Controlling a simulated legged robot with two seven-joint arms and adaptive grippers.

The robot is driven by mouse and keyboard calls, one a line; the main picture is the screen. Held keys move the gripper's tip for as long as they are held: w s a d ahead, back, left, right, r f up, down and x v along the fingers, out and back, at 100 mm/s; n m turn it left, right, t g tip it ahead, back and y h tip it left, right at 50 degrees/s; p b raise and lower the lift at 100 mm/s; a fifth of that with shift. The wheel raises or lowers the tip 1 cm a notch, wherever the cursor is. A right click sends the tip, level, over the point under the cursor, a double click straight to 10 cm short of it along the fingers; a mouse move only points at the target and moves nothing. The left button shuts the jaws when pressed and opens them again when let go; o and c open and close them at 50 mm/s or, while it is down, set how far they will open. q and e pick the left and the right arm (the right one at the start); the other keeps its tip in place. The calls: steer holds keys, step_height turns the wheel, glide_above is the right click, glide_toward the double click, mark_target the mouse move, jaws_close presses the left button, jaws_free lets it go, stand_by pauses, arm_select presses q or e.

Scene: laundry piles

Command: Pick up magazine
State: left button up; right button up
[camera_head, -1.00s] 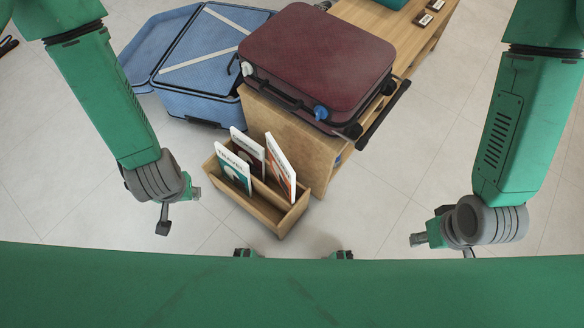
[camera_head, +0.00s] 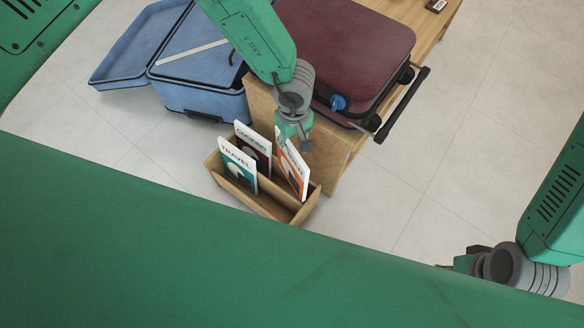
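Three magazines stand in a wooden rack on the floor: a teal-and-white TRAVEL magazine (camera_head: 238,165) at the front left, a dark COOKING magazine (camera_head: 254,148) behind it, and an orange-and-white magazine (camera_head: 292,168) on the right. The rack (camera_head: 264,203) has a divider between its compartments. My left gripper (camera_head: 295,138) points down over the top of the orange magazine and hides part of its upper edge. Its fingers look apart; contact with the magazine cannot be told. My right gripper (camera_head: 462,262) is at the lower right, partly hidden by my green body, far from the rack.
A wooden bench (camera_head: 345,170) stands right behind the rack, with a maroon suitcase (camera_head: 345,50) on it. An open blue suitcase (camera_head: 205,95) lies on the floor to the left. The tiled floor on the right is clear.

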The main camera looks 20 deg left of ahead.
mark_target(291, 157)
arm_select(q)
steer(key=f+b, duration=0.1)
steer(key=f, duration=0.1)
steer(key=f+b, duration=0.1)
steer(key=f, duration=0.2)
steer(key=f+b, duration=0.1)
steer(key=f, duration=0.1)
steer(key=shift+s+a+f, duration=0.25)
steer(key=shift+s+f, duration=0.1)
steer(key=shift+s, duration=0.05)
steer(key=shift+d, duration=0.1)
steer(key=shift+r, duration=0.1)
jaws_close()
